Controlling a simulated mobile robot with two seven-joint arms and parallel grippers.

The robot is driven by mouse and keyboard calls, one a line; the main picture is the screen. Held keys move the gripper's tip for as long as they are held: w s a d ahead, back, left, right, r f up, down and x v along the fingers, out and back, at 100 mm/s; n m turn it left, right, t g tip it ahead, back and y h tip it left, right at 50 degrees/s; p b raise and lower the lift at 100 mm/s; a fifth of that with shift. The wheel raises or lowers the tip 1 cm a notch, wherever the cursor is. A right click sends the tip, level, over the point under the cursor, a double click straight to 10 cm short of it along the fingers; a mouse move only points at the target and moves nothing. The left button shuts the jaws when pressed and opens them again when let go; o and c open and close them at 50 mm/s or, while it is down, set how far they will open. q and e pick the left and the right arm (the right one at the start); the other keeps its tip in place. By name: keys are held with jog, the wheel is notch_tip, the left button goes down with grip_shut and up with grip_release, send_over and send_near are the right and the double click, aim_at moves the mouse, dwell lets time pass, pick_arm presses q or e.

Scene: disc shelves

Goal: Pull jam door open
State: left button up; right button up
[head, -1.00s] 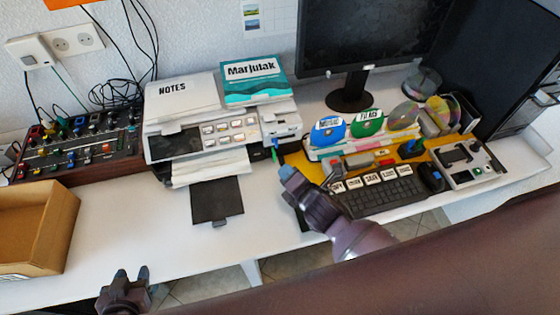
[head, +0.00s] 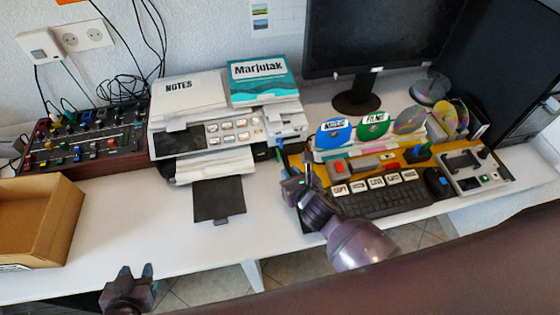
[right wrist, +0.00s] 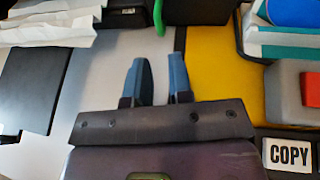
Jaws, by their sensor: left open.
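The white printer (head: 225,130) stands at the back of the desk, with paper in its front and a dark flap (head: 218,200) reaching forward. I cannot tell which panel is the jam door. A small green piece (head: 280,155) shows at the printer's lower right; a green piece (right wrist: 188,10) also shows at the top of the right wrist view. My right gripper (head: 297,178) is in front of the printer's right end. In the right wrist view its two blue fingers (right wrist: 160,78) are apart with nothing between them. My left gripper (head: 128,273) is open and empty at the front left.
A cardboard box (head: 65,225) and a mixer (head: 85,140) are at left. A yellow mat (head: 402,157) with a disc rack, a keyboard (head: 385,200) and a red-buttoned block (right wrist: 310,88) lies right of my right gripper.

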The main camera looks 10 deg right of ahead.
aim_at(279, 161)
jog(key=b+x, duration=0.1)
jog(key=x, duration=0.6)
jog(key=shift+w+a+f, duration=0.1)
jog(key=shift+w+f, duration=0.15)
jog(key=shift+w, duration=0.05)
pick_arm(q)
jog(key=shift+s+f, duration=0.25)
jog(key=shift+f, duration=0.85)
pick_arm(e)
jog(key=shift+c, duration=0.2)
pick_arm(q)
jog(key=shift+w, duration=0.15)
pick_arm(e)
grip_shut()
